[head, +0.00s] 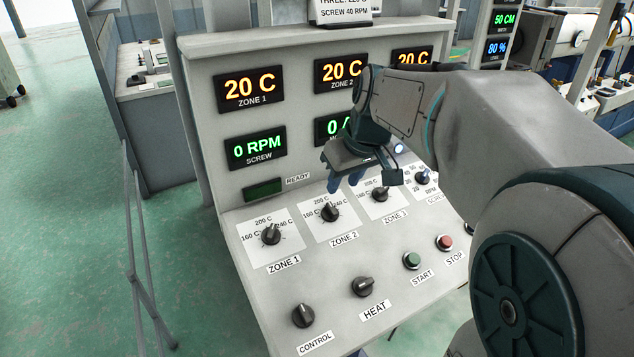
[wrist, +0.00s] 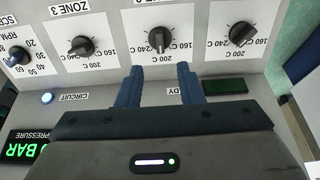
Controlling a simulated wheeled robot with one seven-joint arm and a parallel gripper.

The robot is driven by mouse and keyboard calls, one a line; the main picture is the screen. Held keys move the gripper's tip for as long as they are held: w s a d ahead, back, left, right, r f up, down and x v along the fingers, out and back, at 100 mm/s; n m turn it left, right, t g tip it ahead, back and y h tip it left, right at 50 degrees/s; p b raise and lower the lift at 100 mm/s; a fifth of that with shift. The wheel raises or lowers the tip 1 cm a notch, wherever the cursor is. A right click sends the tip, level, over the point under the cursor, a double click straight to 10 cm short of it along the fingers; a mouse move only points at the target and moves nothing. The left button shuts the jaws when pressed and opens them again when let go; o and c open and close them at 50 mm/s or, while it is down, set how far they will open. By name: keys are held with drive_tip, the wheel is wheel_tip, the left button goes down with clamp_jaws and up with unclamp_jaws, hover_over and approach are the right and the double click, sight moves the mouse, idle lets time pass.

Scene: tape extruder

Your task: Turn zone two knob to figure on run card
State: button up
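The zone 2 knob (head: 329,213) is a black pointer knob on a white scale plate marked 160, 200 and 240 C. In the wrist view the zone 2 knob (wrist: 158,40) appears upside down, its ridge roughly in line with the 200 C mark; the exact setting is unclear. My gripper (head: 347,186) is above the panel, near the knob and apart from it. In the wrist view my gripper (wrist: 160,72) is open and empty, its blue fingers pointing toward the knob. The run card (head: 345,9) is cut off at the top; only "SCREW 40 RPM" and part of the zone three line show.
The zone 1 knob (head: 270,234) and zone 3 knob (head: 380,194) flank it closely. The control knob (head: 303,316), heat knob (head: 363,287), start button (head: 411,261) and stop button (head: 444,242) sit below. The zone 1 display (head: 249,89) reads 20 C.

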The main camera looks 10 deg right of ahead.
sight(332, 207)
drive_tip(key=x, duration=1)
drive_tip(key=shift+c, duration=0.3)
clamp_jaws()
